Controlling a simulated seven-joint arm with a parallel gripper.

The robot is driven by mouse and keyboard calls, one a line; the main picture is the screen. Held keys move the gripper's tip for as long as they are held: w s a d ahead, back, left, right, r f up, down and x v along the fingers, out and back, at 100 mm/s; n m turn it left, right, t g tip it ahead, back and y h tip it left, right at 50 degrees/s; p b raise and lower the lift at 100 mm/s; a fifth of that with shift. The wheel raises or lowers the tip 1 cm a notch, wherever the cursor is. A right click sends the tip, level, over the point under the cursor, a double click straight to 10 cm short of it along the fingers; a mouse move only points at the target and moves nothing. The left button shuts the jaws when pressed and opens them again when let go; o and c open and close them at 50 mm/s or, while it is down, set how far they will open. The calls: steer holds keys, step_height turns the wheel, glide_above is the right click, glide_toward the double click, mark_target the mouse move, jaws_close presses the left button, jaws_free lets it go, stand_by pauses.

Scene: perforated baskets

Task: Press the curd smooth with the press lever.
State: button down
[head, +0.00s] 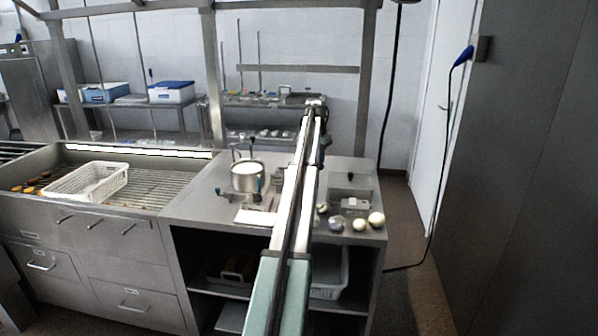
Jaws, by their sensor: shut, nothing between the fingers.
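A round metal pot (247,177), pale inside, stands on the steel worktop left of my arm. It looks like the curd vessel, but the curd surface is too small to judge. Thin upright rods with dark tips (251,146) rise behind and beside it; one may be the press lever, but I cannot tell which. A small blue-handled fitting (219,192) is at the pot's lower left. My arm reaches up across the worktop, to the right of the pot and apart from it. My gripper cannot be made out; the arm hides it.
A white perforated basket (88,183) sits in the slatted steel basin at left, beside several brown pieces. Small round white items (376,219) and a metal box (353,206) are on the worktop at right. A white board (255,217) lies in front of the pot.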

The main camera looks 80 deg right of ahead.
steer(key=shift+f, duration=1.05)
steer(key=shift+r, duration=2.3)
steer(key=shift+f, duration=2.35)
steer(key=shift+r, duration=2.35)
steer(key=shift+r, duration=0.1)
steer(key=shift+r, duration=2.35)
